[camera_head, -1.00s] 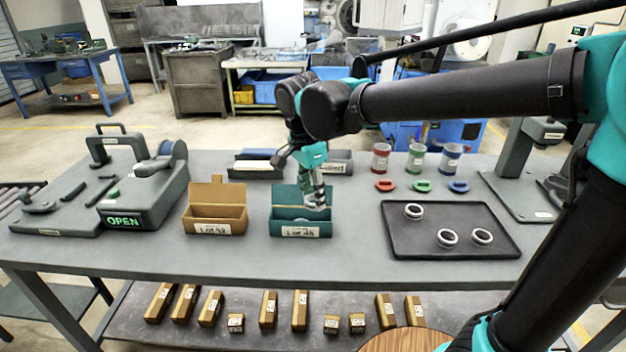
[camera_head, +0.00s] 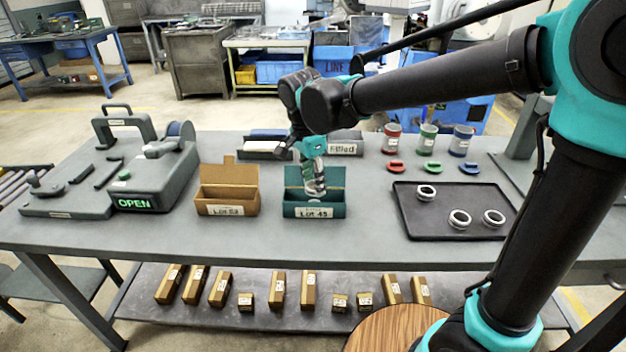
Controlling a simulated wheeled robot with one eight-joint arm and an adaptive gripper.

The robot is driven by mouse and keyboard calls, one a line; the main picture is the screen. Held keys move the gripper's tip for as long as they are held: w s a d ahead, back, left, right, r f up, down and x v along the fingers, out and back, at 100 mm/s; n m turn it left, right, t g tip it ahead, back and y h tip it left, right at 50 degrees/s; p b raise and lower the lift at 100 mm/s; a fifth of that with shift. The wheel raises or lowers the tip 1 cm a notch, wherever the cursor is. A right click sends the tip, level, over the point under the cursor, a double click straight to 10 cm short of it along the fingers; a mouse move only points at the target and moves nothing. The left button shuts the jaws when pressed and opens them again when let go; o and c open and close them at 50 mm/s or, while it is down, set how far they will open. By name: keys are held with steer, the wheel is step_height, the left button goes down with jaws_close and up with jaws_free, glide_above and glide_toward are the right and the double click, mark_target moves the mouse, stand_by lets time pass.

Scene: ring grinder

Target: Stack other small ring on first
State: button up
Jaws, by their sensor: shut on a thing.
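My gripper (camera_head: 314,190) points down into the teal box (camera_head: 313,212) labelled "Lot 45" and is shut on a small ring. The ring is mostly hidden by the fingers and the box's front wall, so I cannot tell whether it touches another ring inside. Several rings lie on the black tray at the right: a white ring (camera_head: 426,193) at the back left, another ring (camera_head: 459,219) in front, and one more (camera_head: 494,218) to its right.
A brown box (camera_head: 227,196) labelled "Lot 53" stands left of the teal box. The black tray (camera_head: 428,230) lies to the right. Red, green and blue cups (camera_head: 427,139) stand behind it. The grinder machine with its "OPEN" sign (camera_head: 134,204) is at the left.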

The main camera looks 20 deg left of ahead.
mark_target(314, 195)
steer(key=shift+w+f, duration=0.4)
steer(key=shift+f, duration=0.1)
steer(key=shift+s+f, duration=0.1)
steer(key=shift+f, duration=0.75)
steer(key=shift+s+f, duration=0.1)
steer(key=shift+f, duration=0.7)
steer(key=shift+c, duration=1.1)
steer(key=shift+o, duration=0.7)
steer(key=shift+f, duration=0.3)
steer(key=shift+o, duration=0.7)
steer(key=shift+f, duration=0.15)
steer(key=shift+o, duration=0.2)
steer(key=shift+w, duration=0.2)
steer(key=o, duration=2)
steer(key=shift+w, duration=0.1)
